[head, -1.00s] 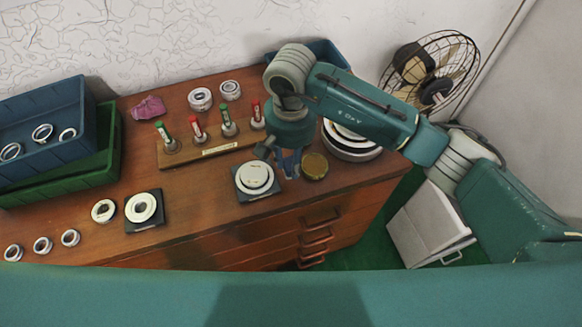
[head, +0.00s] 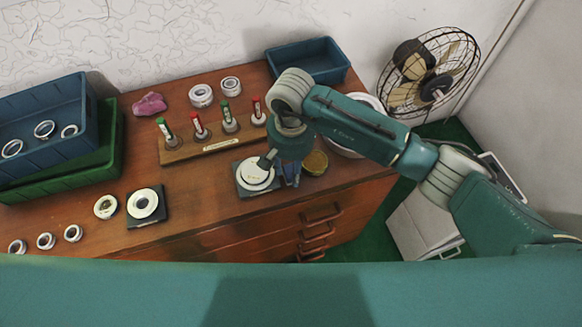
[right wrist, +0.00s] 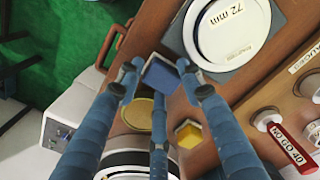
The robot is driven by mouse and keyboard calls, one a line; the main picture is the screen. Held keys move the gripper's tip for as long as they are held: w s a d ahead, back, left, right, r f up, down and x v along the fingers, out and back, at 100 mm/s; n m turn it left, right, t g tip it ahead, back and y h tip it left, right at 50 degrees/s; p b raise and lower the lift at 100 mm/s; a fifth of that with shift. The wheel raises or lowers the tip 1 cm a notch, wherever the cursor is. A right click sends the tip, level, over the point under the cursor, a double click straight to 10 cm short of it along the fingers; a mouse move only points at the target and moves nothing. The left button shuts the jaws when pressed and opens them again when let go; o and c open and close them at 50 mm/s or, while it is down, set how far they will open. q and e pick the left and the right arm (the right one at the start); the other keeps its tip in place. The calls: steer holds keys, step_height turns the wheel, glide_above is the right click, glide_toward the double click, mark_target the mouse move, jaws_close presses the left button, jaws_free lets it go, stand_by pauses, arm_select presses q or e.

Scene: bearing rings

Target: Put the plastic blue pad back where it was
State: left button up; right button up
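The blue pad (right wrist: 160,76), a small square piece, shows in the right wrist view between my right gripper's fingertips, tilted and clear of the table. My right gripper (head: 279,173) looks closed on it. In the head view the gripper hangs by the round white ring on a dark square base (head: 246,186), partly covering it; the pad cannot be made out there. A yellow pad (right wrist: 188,134) lies on the table near the fingers in the right wrist view. My left gripper is in neither view.
A gold disc (head: 315,162) lies right of my gripper. A wooden stand (head: 212,147) with several plug gauges is behind. A blue bin (head: 308,62) is at the back; stacked bins (head: 60,150) are left. Bare wood lies between the two dark bases.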

mark_target(291, 171)
steer(key=shift+r, duration=0.2)
step_height(291, 171, up, 12)
steer(key=b, duration=0.3)
stand_by(0.6)
